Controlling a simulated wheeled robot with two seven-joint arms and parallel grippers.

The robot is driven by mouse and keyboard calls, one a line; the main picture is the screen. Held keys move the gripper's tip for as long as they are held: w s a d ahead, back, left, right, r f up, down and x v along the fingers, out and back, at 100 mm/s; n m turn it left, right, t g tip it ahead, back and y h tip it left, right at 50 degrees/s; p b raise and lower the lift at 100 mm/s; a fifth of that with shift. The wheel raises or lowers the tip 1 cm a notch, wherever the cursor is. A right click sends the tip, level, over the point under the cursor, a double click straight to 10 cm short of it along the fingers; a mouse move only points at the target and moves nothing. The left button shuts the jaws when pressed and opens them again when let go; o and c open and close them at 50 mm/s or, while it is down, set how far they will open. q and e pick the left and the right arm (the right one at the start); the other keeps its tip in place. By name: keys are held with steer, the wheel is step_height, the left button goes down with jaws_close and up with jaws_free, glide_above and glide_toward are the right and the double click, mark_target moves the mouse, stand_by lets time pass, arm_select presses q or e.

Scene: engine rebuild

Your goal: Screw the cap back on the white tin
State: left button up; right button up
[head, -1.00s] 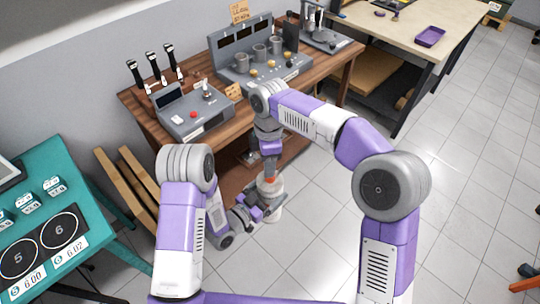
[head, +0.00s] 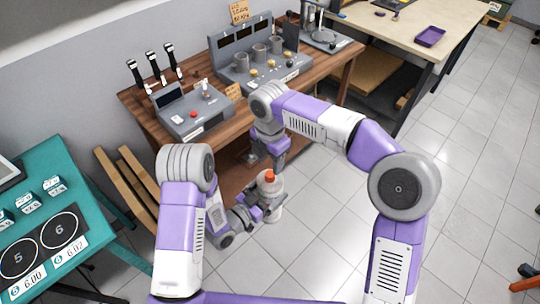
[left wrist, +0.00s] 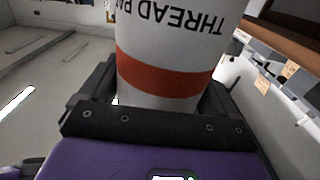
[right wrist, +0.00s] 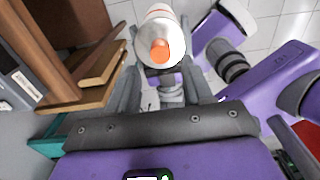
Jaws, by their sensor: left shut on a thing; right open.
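The white tin (head: 273,190) is held upright, off the floor, in front of the wooden bench. Its orange-red cap (head: 270,175) sits at the middle of its top; I cannot tell how tightly it is threaded. My left gripper (head: 262,208) is shut around the tin's body; the left wrist view shows the tin (left wrist: 165,75) with its red band and printed "THREAD" between the fingers. My right gripper (head: 276,165) is open and empty above the tin, apart from the cap. The right wrist view shows the cap (right wrist: 160,50) from above, beyond the open fingers.
The wooden bench (head: 150,112) behind carries grey devices and several black-handled tools. A teal table (head: 95,205) with a numbered panel is at the left. A pale table (head: 460,20) with a purple tray (head: 430,37) is at the back right.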

mark_target(270, 173)
step_height(270, 173, down, 6)
steer(key=shift+f, duration=0.25)
steer(key=shift+c, duration=0.5)
jaws_close()
steer(key=m, duration=0.6)
steer(key=shift+r, duration=0.1)
steer(key=m, duration=1.2)
steer(key=shift+m, duration=0.3)
steer(key=m, duration=0.5)
steer(key=shift+m, duration=0.4)
steer(key=shift+o, duration=0.9)
jaws_free()
